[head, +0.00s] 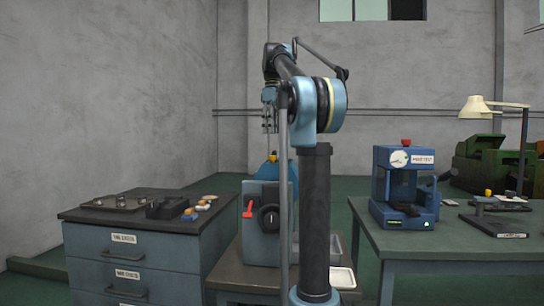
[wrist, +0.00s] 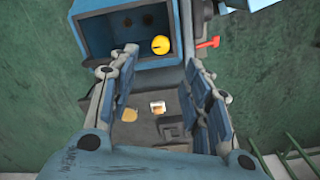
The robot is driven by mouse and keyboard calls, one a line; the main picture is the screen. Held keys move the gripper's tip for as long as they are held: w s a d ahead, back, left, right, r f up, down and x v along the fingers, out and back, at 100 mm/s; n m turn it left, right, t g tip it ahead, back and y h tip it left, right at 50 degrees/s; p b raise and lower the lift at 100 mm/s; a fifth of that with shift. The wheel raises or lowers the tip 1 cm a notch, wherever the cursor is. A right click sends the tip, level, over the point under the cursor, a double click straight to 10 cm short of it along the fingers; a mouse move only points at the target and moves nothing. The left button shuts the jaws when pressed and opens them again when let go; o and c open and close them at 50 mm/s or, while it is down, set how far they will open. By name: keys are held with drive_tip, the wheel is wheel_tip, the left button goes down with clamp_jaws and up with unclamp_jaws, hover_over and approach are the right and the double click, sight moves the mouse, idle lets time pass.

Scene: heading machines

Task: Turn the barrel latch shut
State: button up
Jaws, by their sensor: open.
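I cannot tell for certain which part is the barrel latch. My gripper (head: 269,128) is open and empty above the machine; its fingers (wrist: 159,63) flank the knob's line of view.
A drawer cabinet (head: 140,240) with small parts on top stands left. At right, a table (head: 450,240) carries a blue press (head: 404,188) and a lamp (head: 478,107). A light tray (head: 342,278) lies right of the machine.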

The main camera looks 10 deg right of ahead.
sight(273, 159)
wheel_tip(273, 159, down, 10)
drive_tip(key=shift+f, duration=0.2)
idle(0.4)
clamp_jaws()
